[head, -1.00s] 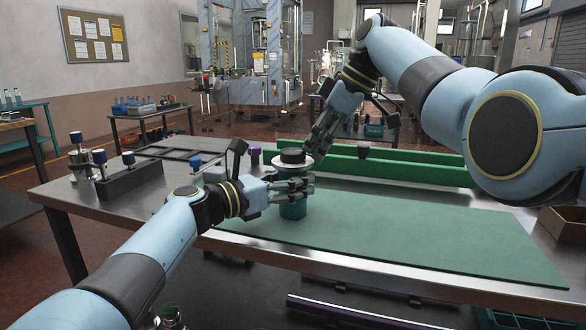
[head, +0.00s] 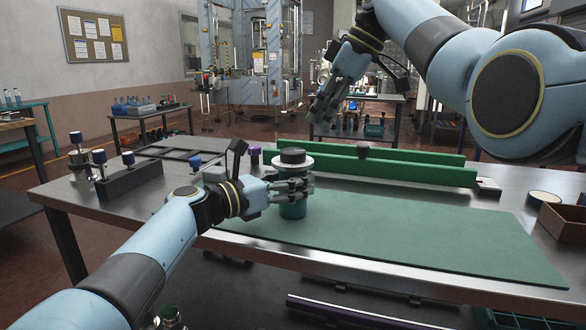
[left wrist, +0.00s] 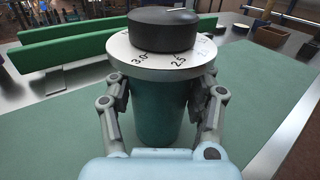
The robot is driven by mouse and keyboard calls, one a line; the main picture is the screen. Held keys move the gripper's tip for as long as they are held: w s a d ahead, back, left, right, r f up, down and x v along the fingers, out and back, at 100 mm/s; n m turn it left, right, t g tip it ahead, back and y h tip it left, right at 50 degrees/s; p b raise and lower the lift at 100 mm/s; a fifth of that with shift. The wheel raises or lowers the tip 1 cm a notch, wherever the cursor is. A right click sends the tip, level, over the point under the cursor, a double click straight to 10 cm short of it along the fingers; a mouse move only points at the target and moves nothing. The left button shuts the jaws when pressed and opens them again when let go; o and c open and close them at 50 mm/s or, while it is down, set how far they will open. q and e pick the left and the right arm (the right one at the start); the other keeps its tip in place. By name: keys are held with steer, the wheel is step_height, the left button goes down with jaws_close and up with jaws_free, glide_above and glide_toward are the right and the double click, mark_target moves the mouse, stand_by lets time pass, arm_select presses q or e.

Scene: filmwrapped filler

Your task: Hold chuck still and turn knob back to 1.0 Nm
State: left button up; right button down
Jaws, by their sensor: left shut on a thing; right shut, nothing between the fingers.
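The chuck (head: 293,209) is a green upright cylinder on the green mat (head: 400,235). It carries a white dial disc and a black knob (head: 292,156) on top. In the left wrist view the chuck body (left wrist: 162,105) stands between my left fingers. The dial (left wrist: 150,62) shows 3.0 and 2.5 on the near side; any pointer on the knob (left wrist: 163,28) cannot be made out. My left gripper (head: 292,190) is shut on the chuck below the dial. My right gripper (head: 322,118) is shut and empty, raised above and behind the knob, clear of it.
A dark block with blue-capped pieces (head: 130,182) stands at the left of the table. Green rails (head: 400,165) run behind the mat. A brown box (head: 562,224) and a round white-rimmed item (head: 544,198) are at the right. The mat right of the chuck is clear.

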arm_select(q)
steer(key=o, duration=1.5)
steer(key=shift+a, duration=0.1)
